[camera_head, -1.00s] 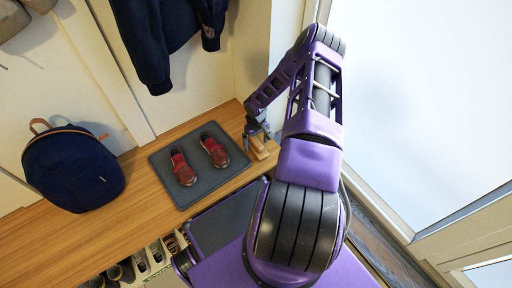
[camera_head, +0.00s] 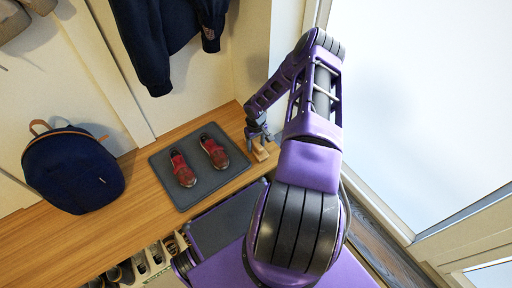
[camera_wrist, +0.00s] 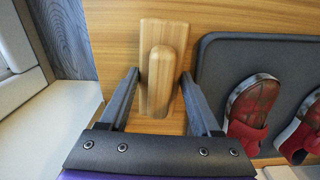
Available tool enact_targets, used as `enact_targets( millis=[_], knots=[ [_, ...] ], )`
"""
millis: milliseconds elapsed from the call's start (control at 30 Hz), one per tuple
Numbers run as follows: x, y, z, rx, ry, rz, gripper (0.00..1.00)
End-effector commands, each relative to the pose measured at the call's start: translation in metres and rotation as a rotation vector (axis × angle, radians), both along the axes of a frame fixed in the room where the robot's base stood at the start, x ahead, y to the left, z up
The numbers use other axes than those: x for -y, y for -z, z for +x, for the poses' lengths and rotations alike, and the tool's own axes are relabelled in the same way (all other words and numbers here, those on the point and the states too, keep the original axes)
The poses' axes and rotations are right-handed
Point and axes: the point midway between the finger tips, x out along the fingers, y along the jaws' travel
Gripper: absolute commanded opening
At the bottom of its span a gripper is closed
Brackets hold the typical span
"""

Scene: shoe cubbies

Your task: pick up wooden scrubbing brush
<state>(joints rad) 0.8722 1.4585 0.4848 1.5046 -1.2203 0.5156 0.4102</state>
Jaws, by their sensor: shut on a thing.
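The wooden scrubbing brush (camera_wrist: 160,55) lies at the right end of the wooden bench, beside the grey mat. In the wrist view it has a pale flat block with a rounded raised grip on top. It also shows small in the head view (camera_head: 262,152), partly hidden by my gripper (camera_head: 259,138). My gripper's two dark fingers (camera_wrist: 160,74) are on either side of the brush and shut on it. The brush appears to be still at the bench top; any gap beneath it cannot be told.
A grey mat (camera_head: 190,196) with two red shoes (camera_head: 214,152) lies just left of the brush. A navy backpack (camera_head: 72,168) stands farther left on the bench (camera_head: 120,225). A dark garment hangs above. The wall corner is close behind my gripper.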

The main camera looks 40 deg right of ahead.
Motion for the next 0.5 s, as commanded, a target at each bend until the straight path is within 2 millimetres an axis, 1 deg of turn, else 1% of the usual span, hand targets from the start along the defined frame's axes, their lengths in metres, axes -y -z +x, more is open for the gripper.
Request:
enact_targets(
  millis=[67, 167, 267, 500],
  knots=[
    [0.0, -0.001, 0.0, 0.0, 0.0, 0.0, 0.02],
    [0.0, -0.008, 0.001, 0.001, 0.0, -0.001, 0.02],
    [0.001, -0.023, 0.001, 0.002, -0.002, -0.002, 0.02],
    [0.001, -0.071, 0.001, 0.002, -0.001, -0.002, 0.02]
  ],
)
